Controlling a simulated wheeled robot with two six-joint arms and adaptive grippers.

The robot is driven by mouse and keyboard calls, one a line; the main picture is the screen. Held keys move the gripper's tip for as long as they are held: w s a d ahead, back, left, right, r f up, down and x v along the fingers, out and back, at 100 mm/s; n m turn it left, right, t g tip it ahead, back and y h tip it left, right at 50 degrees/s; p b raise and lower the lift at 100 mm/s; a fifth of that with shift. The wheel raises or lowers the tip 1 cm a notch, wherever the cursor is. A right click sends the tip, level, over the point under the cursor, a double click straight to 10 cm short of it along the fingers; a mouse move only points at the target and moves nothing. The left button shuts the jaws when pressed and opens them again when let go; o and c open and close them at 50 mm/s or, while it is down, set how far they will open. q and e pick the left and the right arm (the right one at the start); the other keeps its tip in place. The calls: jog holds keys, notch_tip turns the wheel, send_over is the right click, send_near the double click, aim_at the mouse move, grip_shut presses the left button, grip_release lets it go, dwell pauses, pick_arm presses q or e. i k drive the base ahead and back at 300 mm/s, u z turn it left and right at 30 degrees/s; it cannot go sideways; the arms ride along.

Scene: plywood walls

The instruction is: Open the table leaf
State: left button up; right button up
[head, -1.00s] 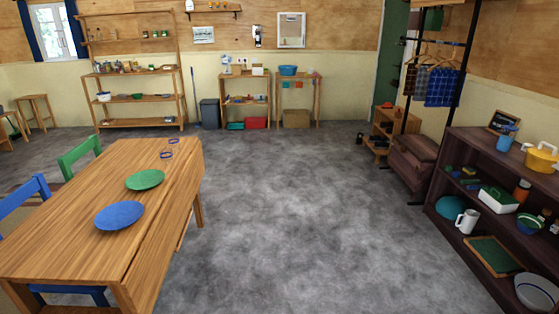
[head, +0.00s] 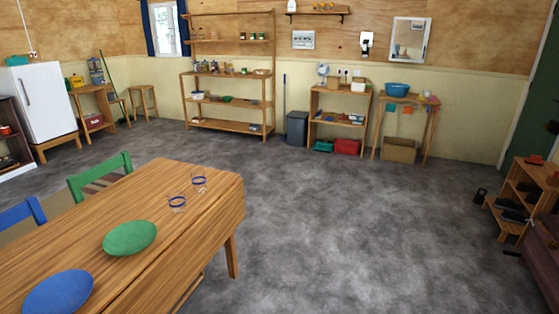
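The wooden table (head: 170,215) stands at the lower left of the head view. A leaf (head: 210,237) hangs folded down along its right long side, with a seam line near that edge. The near end of the table is cut off by the picture. Neither of my grippers is in view.
A green chair (head: 100,177) and a blue chair (head: 22,214) stand at the table's left side. The grey floor (head: 350,235) right of the table is clear. Shelves (head: 228,90) line the back wall; a low wooden rack (head: 520,200) stands at the right.

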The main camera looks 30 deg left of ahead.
aim_at(157, 290)
jog(key=u, duration=0.2)
jog(key=i, duration=1.25)
jog(key=u, duration=0.85)
jog(key=i, duration=0.85)
jog(key=u, duration=1.75)
jog(key=i, duration=0.95)
jog(key=u, duration=0.7)
